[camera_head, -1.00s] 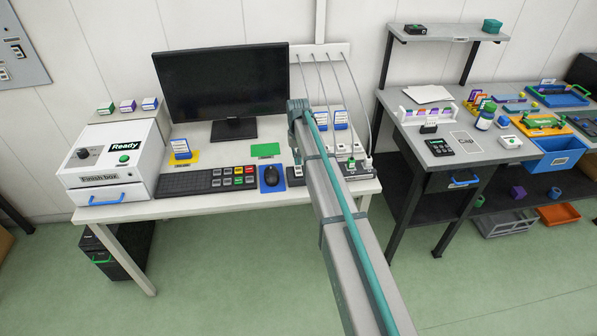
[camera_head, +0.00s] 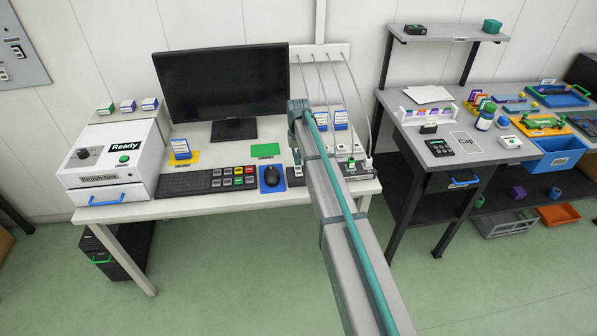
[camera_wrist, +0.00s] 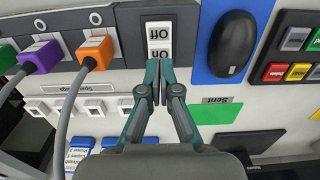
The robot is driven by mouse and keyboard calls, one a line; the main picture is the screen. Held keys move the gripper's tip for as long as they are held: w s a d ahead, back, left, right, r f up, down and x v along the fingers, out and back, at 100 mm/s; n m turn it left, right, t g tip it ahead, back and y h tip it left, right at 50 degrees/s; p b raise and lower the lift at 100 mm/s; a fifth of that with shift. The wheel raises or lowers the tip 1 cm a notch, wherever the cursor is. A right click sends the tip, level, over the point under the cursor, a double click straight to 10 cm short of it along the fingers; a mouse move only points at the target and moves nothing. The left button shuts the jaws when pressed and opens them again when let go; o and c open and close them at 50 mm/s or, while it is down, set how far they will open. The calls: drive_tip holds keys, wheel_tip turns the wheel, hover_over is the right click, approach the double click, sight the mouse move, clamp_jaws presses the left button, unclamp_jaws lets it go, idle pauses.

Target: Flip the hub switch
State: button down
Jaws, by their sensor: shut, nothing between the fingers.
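The hub is a dark grey strip (camera_wrist: 70,24) along the table edge, seen upside down in the wrist view. It also shows beside my arm in the head view (camera_head: 362,172). Its white rocker switch (camera_wrist: 159,38) carries the labels Off and On. I cannot tell which side is pressed. My gripper (camera_wrist: 157,84) has its teal fingers closed together and empty. The fingertips appear just below the On end of the switch in the wrist view; contact cannot be made out.
Orange (camera_wrist: 95,50) and purple (camera_wrist: 40,56) plugs with grey cables sit in the hub, beside the switch. The mouse (camera_wrist: 232,44) lies on a blue pad on the other side.

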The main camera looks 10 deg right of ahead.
sight(298, 168)
drive_tip(key=shift+f+b, duration=0.45)
drive_tip(key=shift+f, duration=0.75)
idle(0.7)
drive_tip(key=shift+r+p, duration=1.65)
drive_tip(key=shift+r, duration=1.9)
